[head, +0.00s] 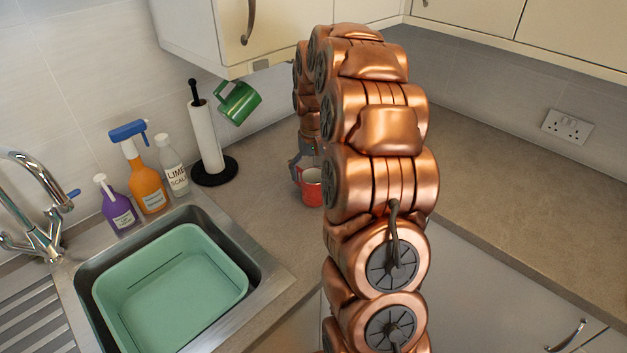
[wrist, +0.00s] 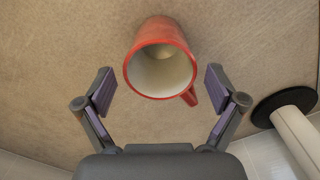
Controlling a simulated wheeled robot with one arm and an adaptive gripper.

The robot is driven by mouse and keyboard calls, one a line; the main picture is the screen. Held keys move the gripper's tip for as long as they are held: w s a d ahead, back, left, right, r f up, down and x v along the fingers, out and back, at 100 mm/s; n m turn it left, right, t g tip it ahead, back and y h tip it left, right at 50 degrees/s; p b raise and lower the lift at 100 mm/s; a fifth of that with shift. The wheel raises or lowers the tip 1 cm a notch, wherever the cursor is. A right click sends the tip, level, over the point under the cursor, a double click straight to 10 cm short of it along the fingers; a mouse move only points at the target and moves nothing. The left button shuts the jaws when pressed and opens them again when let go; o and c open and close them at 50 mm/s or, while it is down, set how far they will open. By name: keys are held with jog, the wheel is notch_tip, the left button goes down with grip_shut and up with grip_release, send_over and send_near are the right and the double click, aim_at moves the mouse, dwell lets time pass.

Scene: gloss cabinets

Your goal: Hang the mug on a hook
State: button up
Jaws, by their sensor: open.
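The red mug (head: 312,190) stands upright on the worktop, partly hidden by my arm in the head view. In the wrist view the mug (wrist: 160,32) shows its pale inside, with its handle (wrist: 190,96) at the lower right. My gripper (wrist: 159,88) is open, one finger on each side of the mug's rim, with gaps on both sides. In the head view my gripper (head: 298,168) is mostly hidden behind my arm, close to the mug. A green mug (head: 238,102) hangs tilted below the wall cabinet. Hooks are not clearly visible.
A paper towel holder (head: 205,140) stands left of the red mug; its black base also shows in the wrist view (wrist: 284,103). The worktop (head: 490,210) at right is clear.

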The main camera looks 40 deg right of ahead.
notch_tip(320, 180, up, 10)
jog(key=b, duration=0.2)
jog(key=shift+f, duration=0.15)
